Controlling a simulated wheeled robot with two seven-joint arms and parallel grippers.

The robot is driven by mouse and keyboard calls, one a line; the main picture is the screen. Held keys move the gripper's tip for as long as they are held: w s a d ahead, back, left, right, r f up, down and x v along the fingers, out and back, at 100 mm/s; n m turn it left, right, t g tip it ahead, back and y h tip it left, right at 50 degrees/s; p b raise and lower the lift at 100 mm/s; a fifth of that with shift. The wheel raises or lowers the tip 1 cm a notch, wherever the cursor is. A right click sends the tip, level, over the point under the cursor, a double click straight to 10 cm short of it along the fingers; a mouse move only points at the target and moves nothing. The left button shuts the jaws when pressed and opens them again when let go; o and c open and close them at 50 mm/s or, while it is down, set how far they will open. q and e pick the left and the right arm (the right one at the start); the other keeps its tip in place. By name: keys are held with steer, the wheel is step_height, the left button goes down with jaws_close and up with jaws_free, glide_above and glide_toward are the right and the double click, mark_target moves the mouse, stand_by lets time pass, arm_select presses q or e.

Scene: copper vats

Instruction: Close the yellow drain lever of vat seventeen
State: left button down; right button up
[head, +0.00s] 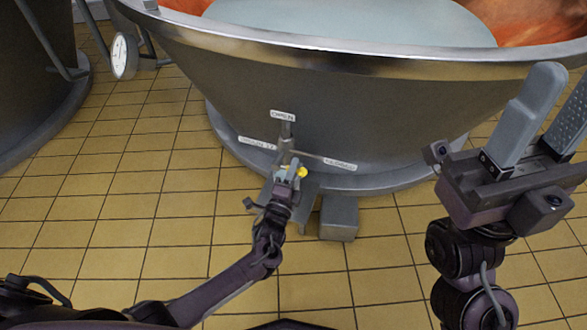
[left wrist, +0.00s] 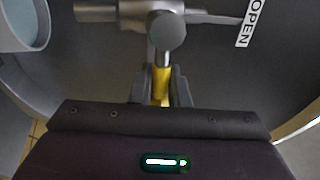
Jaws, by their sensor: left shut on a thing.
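The yellow drain lever (head: 301,172) sits low on the front of the large steel vat (head: 330,100). A white OPEN label (head: 283,115) is above the valve, and a CLOSED label (head: 338,163) is to its right. My left gripper (head: 291,168) is at the lever. In the left wrist view its fingers are shut around the yellow lever (left wrist: 162,86), just below the round grey valve hub (left wrist: 167,36). The gripper hides part of the lever in the head view, so its exact angle is hard to tell. My right gripper (head: 560,90) is raised at the right, open and empty.
A drain label (head: 258,143) is left of the valve. A grey block (head: 339,217) stands on the floor below the vat's right side. Another vat (head: 35,80) and a round gauge (head: 123,56) are at upper left. The yellow tiled floor (head: 130,200) is clear.

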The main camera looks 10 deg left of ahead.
arm_select(q)
steer(key=c, duration=1.5)
jaws_free()
steer(key=shift+p+v, duration=1.15)
steer(key=shift+v, duration=2.75)
steer(key=shift+f, duration=0.15)
